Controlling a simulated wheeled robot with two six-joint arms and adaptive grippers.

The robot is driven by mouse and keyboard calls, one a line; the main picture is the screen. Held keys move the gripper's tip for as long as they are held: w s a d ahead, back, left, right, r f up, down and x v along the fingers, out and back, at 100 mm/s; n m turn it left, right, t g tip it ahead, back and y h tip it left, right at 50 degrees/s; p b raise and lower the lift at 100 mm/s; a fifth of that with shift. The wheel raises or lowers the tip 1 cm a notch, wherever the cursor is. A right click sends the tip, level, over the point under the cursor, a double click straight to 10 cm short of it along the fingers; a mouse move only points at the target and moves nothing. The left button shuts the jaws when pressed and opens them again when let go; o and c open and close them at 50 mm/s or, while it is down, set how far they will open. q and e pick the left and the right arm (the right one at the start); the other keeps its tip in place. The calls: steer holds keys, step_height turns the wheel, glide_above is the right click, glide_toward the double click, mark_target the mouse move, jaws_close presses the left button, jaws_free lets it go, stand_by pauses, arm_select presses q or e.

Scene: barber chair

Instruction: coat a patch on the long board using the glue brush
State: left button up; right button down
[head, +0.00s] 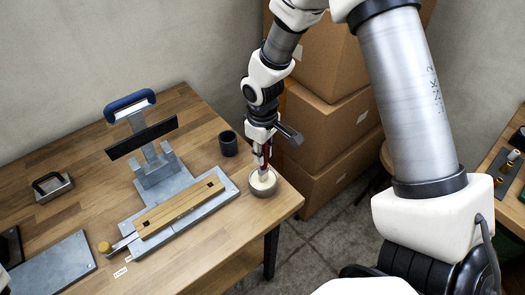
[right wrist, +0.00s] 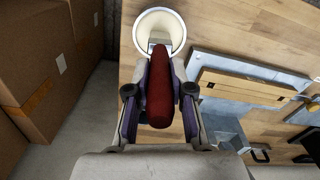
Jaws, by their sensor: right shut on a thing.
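The long board (head: 180,209) is a narrow wooden plank lying on a grey metal fixture (head: 225,187) on the table; it also shows at the right in the right wrist view (right wrist: 246,88). A small round pot (head: 264,185) with pale contents stands near the table's right corner. My right gripper (head: 263,156) is shut on the dark red handle of the glue brush (right wrist: 160,90). The brush points down at the pot, and its tip is over or in the pot (right wrist: 172,20); I cannot tell how deep. My left gripper does not show clearly in either view.
A dark cup (head: 228,143) stands behind the pot. The fixture carries an upright clamp with a blue handle (head: 130,105) and a black bar. A metal block with a handle (head: 53,187) and a grey plate (head: 55,265) lie at left. Cardboard boxes (head: 325,130) stand beyond the table.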

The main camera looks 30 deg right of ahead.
step_height(320, 180, up, 7)
steer(key=p, duration=0.5)
steer(key=shift+w+f+p, duration=0.1)
steer(key=shift+f+p, duration=0.05)
steer(key=shift+p, duration=0.2)
steer(key=shift+f, duration=0.1)
